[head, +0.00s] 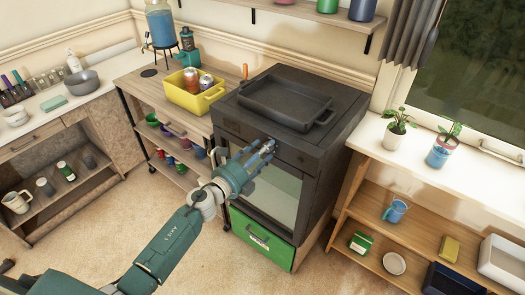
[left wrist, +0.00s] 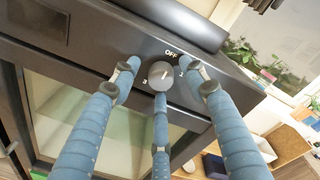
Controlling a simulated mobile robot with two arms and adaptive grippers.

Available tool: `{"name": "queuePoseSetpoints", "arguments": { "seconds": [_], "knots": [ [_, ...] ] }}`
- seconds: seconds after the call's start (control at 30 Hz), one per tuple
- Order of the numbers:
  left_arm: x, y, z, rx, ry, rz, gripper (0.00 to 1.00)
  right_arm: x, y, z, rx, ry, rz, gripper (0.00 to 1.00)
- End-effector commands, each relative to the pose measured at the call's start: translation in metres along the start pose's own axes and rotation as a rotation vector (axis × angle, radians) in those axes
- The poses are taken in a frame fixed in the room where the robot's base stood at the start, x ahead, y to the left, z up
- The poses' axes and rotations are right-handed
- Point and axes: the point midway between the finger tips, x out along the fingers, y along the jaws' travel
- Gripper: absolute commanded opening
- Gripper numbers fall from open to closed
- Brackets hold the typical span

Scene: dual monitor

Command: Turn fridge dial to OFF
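The dial (left wrist: 160,76) is a small round dark knob on the front panel of a dark oven-like appliance (head: 275,209). In the left wrist view the white word OFF shows just above it, with small marks to its lower left and right. A pale pointer mark shows on its face; its exact setting is hard to read. My left gripper (head: 264,150) is at the panel, its three blue fingers (left wrist: 159,82) spread around the dial, two at the sides and one below. The side fingertips look apart from it; contact below is unclear. My right gripper is not in view.
A black pan (head: 287,101) sits on top of the appliance. A yellow bin (head: 188,98) with cans stands on the cart at left. A shelf unit with plants (head: 397,131) on top stands at right. Open floor lies in front.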

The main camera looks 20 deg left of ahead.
Motion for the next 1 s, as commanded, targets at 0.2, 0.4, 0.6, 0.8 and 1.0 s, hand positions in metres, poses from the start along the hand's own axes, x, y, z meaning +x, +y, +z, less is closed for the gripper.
{"name": "queuePoseSetpoints", "arguments": {
  "seconds": [0.2, 0.4, 0.6, 0.8, 1.0],
  "knots": [
    [-0.011, 0.001, -0.001, 0.001, 0.001, 0.002, 0.44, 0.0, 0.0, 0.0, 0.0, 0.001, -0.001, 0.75],
    [-0.05, 0.002, -0.002, 0.0, 0.003, 0.003, 0.44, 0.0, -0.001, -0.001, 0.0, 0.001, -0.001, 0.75],
    [-0.091, 0.001, -0.001, -0.001, 0.002, 0.003, 0.44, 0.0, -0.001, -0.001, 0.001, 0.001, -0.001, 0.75],
    [-0.115, 0.001, 0.0, -0.001, 0.0, 0.002, 0.44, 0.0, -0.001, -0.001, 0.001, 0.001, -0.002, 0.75],
    [-0.121, 0.0, 0.0, 0.0, 0.0, 0.0, 0.44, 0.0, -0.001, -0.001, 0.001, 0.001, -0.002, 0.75]
  ]
}}
